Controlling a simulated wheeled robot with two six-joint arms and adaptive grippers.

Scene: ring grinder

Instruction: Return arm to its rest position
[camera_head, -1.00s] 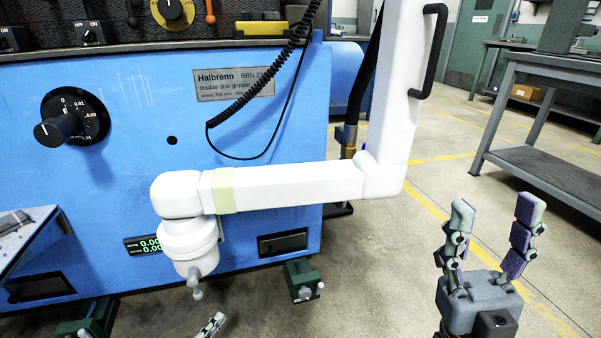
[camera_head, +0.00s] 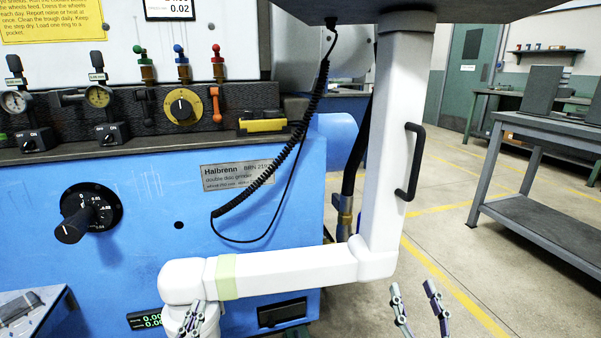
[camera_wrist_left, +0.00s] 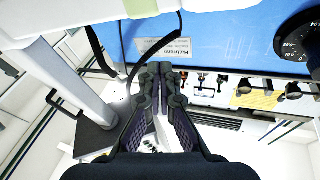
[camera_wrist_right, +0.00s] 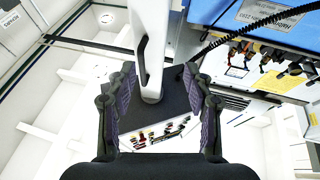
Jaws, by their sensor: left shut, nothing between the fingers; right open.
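A white jointed arm stands in front of the blue grinder. Its upright post (camera_head: 392,150) carries a black handle (camera_head: 411,165), and its level beam (camera_head: 290,265) runs left to a rounded joint (camera_head: 183,280). My left gripper (camera_head: 193,316) is shut and empty, in front of the rounded end; contact cannot be told. Its closed fingers also show in the left wrist view (camera_wrist_left: 162,75). My right gripper (camera_head: 414,292) is open and empty, below and right of the post's foot, apart from the handle. Its spread fingers flank the post in the right wrist view (camera_wrist_right: 158,75).
The blue grinder (camera_head: 130,240) has a black dial (camera_head: 90,212) and a row of knobs and gauges above. A dark panel (camera_head: 400,12) caps the post, with a coiled cable (camera_head: 270,170) hanging beside it. A grey bench (camera_head: 545,140) stands right; floor between is clear.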

